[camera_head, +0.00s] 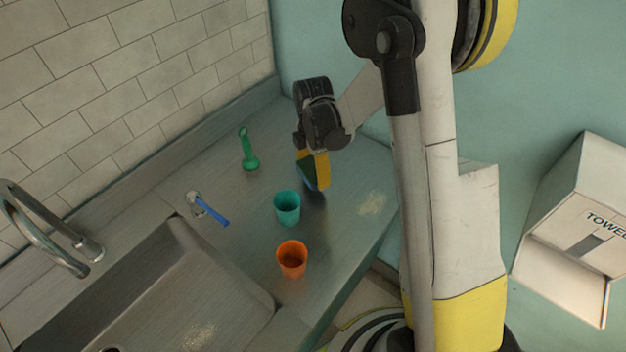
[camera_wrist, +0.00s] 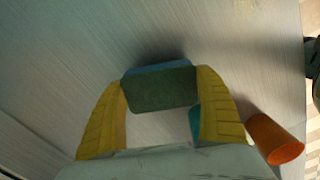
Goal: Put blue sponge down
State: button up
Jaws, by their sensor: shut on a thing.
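The blue sponge (camera_wrist: 162,88) is between the two yellow fingers of my gripper (camera_wrist: 162,100) in the wrist view. Its dark green face is toward the camera and a blue edge shows behind it. In the head view my gripper (camera_head: 314,170) points down over the metal counter (camera_head: 345,215), with the sponge (camera_head: 308,175) partly hidden by a finger. The sponge is low over the counter, behind the teal cup. I cannot tell whether it touches the surface.
A teal cup (camera_head: 287,208) and an orange cup (camera_head: 292,259) stand in front of my gripper. A green bottle-shaped thing (camera_head: 249,150) stands to its left. A blue-handled thing (camera_head: 210,211) lies near the sink (camera_head: 190,290). The counter right of the gripper is clear.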

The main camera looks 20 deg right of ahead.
jog(key=shift+f+b, duration=0.45)
jog(key=shift+f, duration=1.5)
jog(key=shift+f, duration=0.1)
jog(key=o, duration=1.2)
